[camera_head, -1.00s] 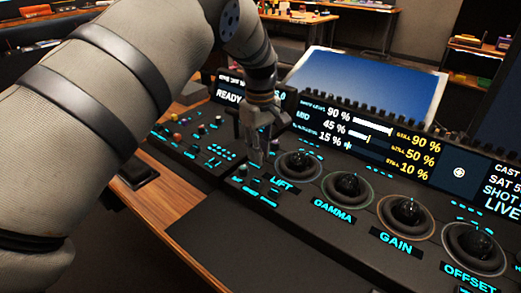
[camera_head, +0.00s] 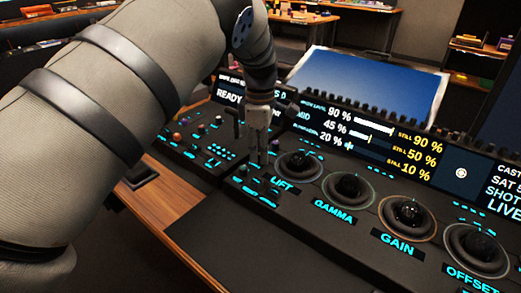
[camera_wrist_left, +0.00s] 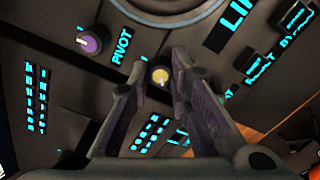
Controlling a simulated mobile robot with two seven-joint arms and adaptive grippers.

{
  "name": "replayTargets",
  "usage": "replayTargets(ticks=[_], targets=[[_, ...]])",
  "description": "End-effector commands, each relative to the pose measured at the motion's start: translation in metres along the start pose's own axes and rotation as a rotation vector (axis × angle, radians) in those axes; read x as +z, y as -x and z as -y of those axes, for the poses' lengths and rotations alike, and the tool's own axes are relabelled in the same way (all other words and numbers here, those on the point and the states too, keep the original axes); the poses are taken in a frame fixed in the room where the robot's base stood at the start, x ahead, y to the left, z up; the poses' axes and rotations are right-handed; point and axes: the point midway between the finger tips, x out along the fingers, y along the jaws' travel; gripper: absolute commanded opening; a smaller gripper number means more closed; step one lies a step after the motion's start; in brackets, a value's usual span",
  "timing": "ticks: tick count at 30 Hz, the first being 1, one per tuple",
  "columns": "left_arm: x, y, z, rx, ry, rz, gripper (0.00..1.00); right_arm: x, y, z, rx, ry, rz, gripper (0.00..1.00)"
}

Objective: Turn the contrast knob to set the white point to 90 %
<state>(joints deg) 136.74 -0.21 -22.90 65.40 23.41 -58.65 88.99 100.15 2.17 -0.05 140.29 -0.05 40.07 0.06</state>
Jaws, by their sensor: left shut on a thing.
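My left gripper (camera_head: 258,158) points down onto the panel just left of the LIFT trackball. In the left wrist view its two fingers close around a small dark knob with a yellow top (camera_wrist_left: 160,76). I cannot read a label on this knob. The display (camera_head: 350,128) shows 90 %, 45 % and 20 % in white from top to bottom. Yellow STILL values beside them read 90 %, 50 % and 10 %. My right gripper is not in view.
The LIFT (camera_head: 299,165), GAMMA (camera_head: 347,187), GAIN (camera_head: 408,216) and OFFSET (camera_head: 475,247) trackballs run to the right. Small knobs and lit buttons lie left of my gripper. A blue screen (camera_head: 370,85) stands behind. The front of the panel is bare.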

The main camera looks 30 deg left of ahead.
Motion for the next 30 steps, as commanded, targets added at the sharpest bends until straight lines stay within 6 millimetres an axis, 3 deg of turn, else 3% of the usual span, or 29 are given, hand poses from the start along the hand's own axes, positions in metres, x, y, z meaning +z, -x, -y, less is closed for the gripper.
replayTargets(ticks=[16, 17, 19, 27, 30], targets=[[-0.0007, -0.0009, 0.0008, -0.003, 0.022, -0.002, 0.00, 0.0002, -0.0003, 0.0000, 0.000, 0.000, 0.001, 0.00], [-0.0008, -0.0009, 0.0008, -0.003, 0.022, -0.002, 0.22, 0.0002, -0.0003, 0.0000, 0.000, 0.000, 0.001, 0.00], [-0.0007, -0.0009, 0.0008, -0.003, 0.021, -0.002, 0.38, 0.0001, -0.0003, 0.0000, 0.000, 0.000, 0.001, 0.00], [-0.0003, -0.0001, 0.0004, -0.002, 0.021, -0.001, 0.39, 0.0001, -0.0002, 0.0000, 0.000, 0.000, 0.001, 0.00], [0.0001, 0.0085, -0.0002, 0.000, 0.021, 0.000, 0.39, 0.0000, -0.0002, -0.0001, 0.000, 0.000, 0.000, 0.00]])
